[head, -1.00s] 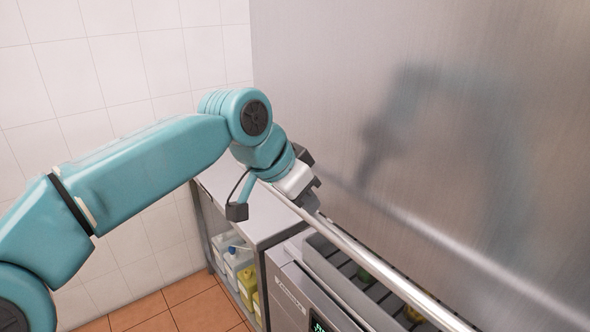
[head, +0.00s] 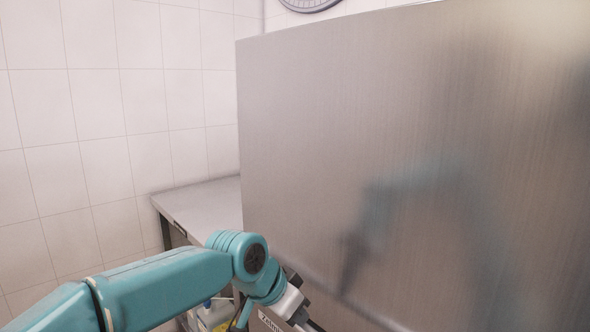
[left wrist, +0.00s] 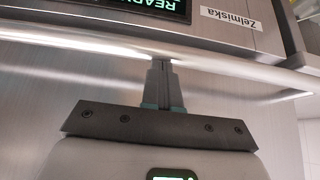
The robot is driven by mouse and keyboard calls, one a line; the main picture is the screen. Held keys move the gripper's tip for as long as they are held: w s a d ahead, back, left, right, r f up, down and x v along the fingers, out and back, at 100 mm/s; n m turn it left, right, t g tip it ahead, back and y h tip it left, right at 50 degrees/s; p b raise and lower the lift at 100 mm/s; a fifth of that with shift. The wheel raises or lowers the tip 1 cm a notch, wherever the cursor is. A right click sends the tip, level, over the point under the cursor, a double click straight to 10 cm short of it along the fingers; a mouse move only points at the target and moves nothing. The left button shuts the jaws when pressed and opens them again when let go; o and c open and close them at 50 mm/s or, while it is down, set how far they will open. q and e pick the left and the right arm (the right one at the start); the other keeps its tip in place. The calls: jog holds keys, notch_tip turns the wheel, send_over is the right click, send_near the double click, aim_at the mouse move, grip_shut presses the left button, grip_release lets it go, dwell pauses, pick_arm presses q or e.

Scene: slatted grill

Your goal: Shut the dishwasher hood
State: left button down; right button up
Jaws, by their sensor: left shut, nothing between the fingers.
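The dishwasher hood (head: 400,130) is a large brushed steel panel filling the right of the head view, with its top edge showing. Its bar handle (left wrist: 75,42) runs across the left wrist view, close to the front panel with the lit display (left wrist: 150,8) and name label (left wrist: 231,19). My left gripper (head: 302,318) is at the bottom of the head view, by the hood's lower edge. In the left wrist view its fingers (left wrist: 161,66) are together and empty, with tips at the bar; whether they touch it I cannot tell. My right gripper is out of view.
A steel side table (head: 195,205) stands left of the hood, against the tiled wall (head: 100,120). Containers (head: 213,316) show under it, partly hidden by my arm. A round wall clock (head: 308,3) is cut off at the top.

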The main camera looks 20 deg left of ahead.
pick_arm(q)
jog(key=shift+w+f, duration=0.2)
jog(key=shift+f, duration=0.3)
jog(key=shift+w+d+r, duration=0.1)
jog(key=shift+r, duration=0.05)
jog(key=shift+r+p, duration=0.25)
jog(key=shift+p, duration=0.05)
jog(key=r+p, duration=0.4)
jog(key=shift+w+d, duration=0.15)
jog(key=shift+w, duration=0.15)
jog(key=v, duration=0.9)
jog(key=shift+s, duration=0.3)
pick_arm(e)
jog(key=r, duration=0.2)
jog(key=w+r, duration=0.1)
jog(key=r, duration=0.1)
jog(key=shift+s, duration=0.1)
